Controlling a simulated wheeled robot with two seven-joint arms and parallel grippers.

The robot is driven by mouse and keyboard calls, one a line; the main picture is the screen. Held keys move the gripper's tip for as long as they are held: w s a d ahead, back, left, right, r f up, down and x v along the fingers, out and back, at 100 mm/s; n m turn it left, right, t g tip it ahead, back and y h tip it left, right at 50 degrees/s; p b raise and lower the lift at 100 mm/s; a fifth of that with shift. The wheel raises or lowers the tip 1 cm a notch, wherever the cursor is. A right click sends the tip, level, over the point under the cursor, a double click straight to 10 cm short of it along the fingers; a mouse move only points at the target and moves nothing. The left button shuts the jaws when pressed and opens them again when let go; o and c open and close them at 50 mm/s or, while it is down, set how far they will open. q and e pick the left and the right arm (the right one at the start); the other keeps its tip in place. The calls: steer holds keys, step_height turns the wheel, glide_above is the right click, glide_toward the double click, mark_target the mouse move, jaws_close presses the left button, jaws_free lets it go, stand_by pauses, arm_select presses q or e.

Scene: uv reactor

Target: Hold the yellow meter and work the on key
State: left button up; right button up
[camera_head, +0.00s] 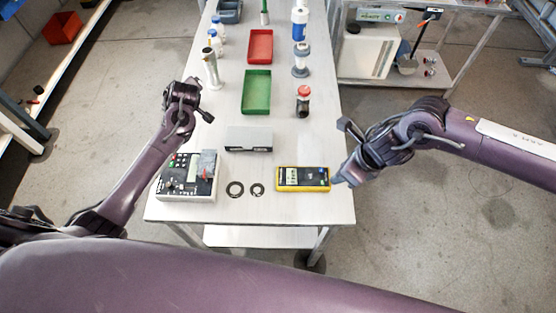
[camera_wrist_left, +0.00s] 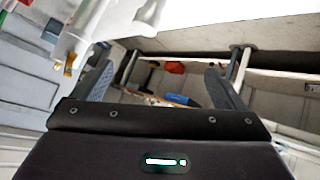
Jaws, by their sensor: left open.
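The yellow meter (camera_head: 303,179) lies flat on the white table near its front right edge. Its pale display is on the left of its dark face, with small keys to the right; I cannot tell which one is the on key. My right gripper (camera_head: 340,180) is low at the meter's right end, its tip very close to the yellow rim. I cannot tell whether it touches or how far its jaws are apart. My left gripper (camera_head: 188,88) is over the table's left edge, away from the meter. In the left wrist view its fingers (camera_wrist_left: 160,85) are spread and empty.
A grey-white control box (camera_head: 187,177) stands at the front left. Green (camera_head: 256,92) and red (camera_head: 260,46) trays, bottles and a red-capped jar (camera_head: 303,101) stand farther back.

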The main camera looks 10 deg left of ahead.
mark_target(279, 176)
arm_select(q)
steer(key=s+d+f+n+g+h, duration=0.1)
steer(key=d, duration=0.4)
steer(key=s+d+f+n+g+h, duration=0.1)
steer(key=s+d, duration=0.1)
steer(key=d, duration=0.3)
steer(key=s+d+f+n+g+h, duration=0.1)
steer(key=d+n, duration=0.1)
steer(key=d, duration=0.3)
steer(key=shift+s+d+f, duration=0.15)
steer(key=shift+s+f, duration=0.1)
steer(key=shift+f, duration=0.1)
steer(key=s+d+n+g+h, duration=0.1)
steer(key=s+d, duration=0.2)
steer(key=d, duration=0.2)
steer(key=s+d+n+g+h, duration=0.1)
steer(key=s+d+g, duration=0.1)
steer(key=d, duration=0.4)
steer(key=s+d+n+g+h, duration=0.1)
steer(key=s+d, duration=0.3)
steer(key=d, duration=0.2)
steer(key=shift+d+r+n, duration=0.2)
steer(key=shift+d+n, duration=0.05)
steer(key=shift+n, duration=0.05)
steer(key=shift+s+d+f+g+h, duration=0.1)
steer(key=shift+d+g+h, duration=0.1)
steer(key=shift+g+h, duration=0.1)
steer(key=shift+f, duration=3.8)
